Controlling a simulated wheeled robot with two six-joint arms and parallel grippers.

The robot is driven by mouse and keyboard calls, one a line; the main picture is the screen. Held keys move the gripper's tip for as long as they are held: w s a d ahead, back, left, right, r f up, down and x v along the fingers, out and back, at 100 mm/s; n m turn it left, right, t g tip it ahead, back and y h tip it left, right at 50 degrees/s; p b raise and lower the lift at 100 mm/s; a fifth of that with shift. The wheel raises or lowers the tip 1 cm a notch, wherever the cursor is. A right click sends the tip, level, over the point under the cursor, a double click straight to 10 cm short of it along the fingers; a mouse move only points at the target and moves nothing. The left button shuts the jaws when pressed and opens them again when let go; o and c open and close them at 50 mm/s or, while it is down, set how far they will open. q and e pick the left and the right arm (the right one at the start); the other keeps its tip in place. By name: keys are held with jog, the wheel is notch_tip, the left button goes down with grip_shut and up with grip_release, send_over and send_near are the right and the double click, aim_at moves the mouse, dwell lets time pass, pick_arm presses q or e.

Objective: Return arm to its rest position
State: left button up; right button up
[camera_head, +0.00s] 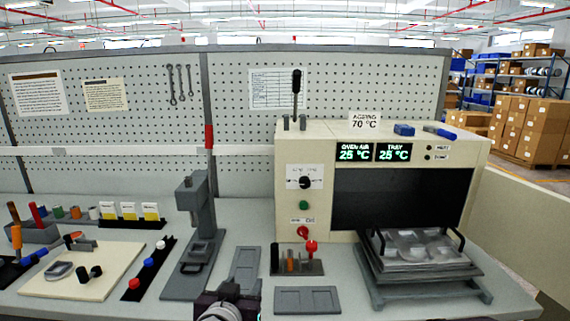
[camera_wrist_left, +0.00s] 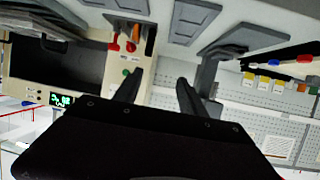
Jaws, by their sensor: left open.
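My left gripper (camera_head: 228,296) shows at the bottom centre of the head view, low in front of the bench, apart from the things on it. In the left wrist view its two dark fingers (camera_wrist_left: 157,87) stand apart with nothing between them, so it is open and empty. That view is upside down and looks toward the bench and pegboard. My right gripper is not in view.
A cream oven (camera_head: 312,180) with an open dark chamber stands at the right. A tray of clear pieces (camera_head: 420,268) sits before it. A grey press (camera_head: 197,262) stands left of centre. Flat grey trays (camera_head: 308,300) lie close to my left gripper.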

pick_arm(q)
jog(key=w+a+f+g+y+p, duration=0.2)
jog(key=a+g+p, duration=0.1)
jog(key=a+p, duration=0.3)
jog(key=s+a+f+g+p, duration=0.1)
jog(key=s+f+g, duration=0.3)
jog(key=s, duration=0.4)
jog(key=s+a+f+n+g+p, duration=0.1)
jog(key=s+f+g, duration=0.4)
jog(key=s, duration=0.2)
jog(key=shift+s+a+f+h, duration=0.25)
jog(key=shift+s+f+h, duration=0.1)
jog(key=shift+s+h, duration=0.05)
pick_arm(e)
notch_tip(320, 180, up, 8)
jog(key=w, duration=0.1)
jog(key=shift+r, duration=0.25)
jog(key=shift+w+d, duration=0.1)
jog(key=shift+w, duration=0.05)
